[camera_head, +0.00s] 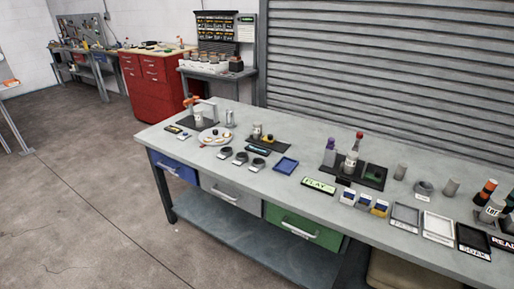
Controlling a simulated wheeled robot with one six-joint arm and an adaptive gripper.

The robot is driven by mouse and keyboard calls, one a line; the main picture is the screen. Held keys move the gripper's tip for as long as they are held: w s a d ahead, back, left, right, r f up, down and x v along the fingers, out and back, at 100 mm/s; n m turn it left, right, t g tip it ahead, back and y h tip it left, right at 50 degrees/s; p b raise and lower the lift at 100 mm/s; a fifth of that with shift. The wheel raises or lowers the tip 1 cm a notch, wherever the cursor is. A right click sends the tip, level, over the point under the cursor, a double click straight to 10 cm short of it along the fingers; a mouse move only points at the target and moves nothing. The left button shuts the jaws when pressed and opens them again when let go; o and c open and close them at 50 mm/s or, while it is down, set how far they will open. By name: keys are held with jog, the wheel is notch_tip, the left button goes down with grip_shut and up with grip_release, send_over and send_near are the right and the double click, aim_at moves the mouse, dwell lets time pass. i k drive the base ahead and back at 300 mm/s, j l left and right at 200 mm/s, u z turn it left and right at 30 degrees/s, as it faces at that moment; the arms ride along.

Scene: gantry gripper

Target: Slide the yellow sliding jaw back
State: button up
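My gripper and arm are not in this view. No part can be made out for sure as the yellow sliding jaw. A small yellow piece (267,138) stands on a dark plate (284,146) beside a pale cylinder (257,131), left of the bench middle. It is too small to tell whether it is the jaw. A grey frame with an orange top (192,101) stands at the bench's far left end, over a pale round part (198,117).
The long grey workbench (240,178) has blue, grey and green drawers. A plate (214,137), dark rings (258,164), a blue tray (286,165), a dark tray with bottles (352,172), small boxes (364,202) and labelled trays (438,226) stand on it. Open floor (80,200) lies left.

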aim_at(269, 139)
jog(key=i+l+u, duration=0.3)
jog(key=i+l, duration=0.35)
jog(key=k+j+u, duration=0.1)
jog(key=j, duration=0.2)
jog(key=k+j, duration=0.25)
jog(key=k+j+u, duration=0.15)
jog(key=j, duration=0.25)
jog(key=i+l, duration=0.2)
jog(key=i, duration=0.2)
jog(key=i+l, duration=0.2)
jog(key=i, duration=0.2)
jog(key=i+l, duration=0.25)
jog(key=i, duration=0.2)
